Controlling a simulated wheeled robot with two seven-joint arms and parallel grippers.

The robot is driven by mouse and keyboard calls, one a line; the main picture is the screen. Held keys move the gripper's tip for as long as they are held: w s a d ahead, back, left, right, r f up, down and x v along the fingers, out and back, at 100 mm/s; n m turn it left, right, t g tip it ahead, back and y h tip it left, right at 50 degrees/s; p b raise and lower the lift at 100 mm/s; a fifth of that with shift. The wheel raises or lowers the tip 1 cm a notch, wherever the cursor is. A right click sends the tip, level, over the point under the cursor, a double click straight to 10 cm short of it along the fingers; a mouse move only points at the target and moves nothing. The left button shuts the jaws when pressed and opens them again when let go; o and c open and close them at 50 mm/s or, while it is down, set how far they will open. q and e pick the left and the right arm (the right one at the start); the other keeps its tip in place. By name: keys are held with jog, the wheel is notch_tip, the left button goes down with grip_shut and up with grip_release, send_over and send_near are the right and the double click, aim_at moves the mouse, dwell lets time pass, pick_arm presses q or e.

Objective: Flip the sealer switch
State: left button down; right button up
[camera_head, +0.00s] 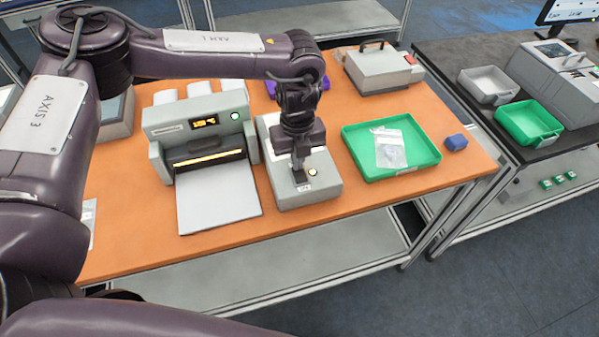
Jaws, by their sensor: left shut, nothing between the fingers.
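A grey box-shaped unit (322,194) stands near the front edge of the orange table. Its sloped top has a small lit round button or lamp (312,172) and a small label (304,188). My left gripper (299,177) points down over this unit, shut and empty, with its fingertips at or just above the top, left of the lamp. I cannot tell if they touch it. A switch is not clearly visible; the gripper may hide it. Left of it is a larger grey machine (160,120) with an orange display, a glowing slot and a flat front plate. My right gripper is not in view.
A green tray (428,160) with a clear bag (390,148) lies to the right, beside a small blue block (456,143). A grey device with a handle (383,70) stands behind. A dark side table (450,55) holds grey and green bins.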

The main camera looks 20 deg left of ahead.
pick_arm(q)
jog(key=shift+f, duration=0.3)
jog(key=shift+r, duration=0.1)
notch_tip(320, 180, up, 7)
jog(key=p, duration=0.5)
dwell(0.4)
dwell(0.4)
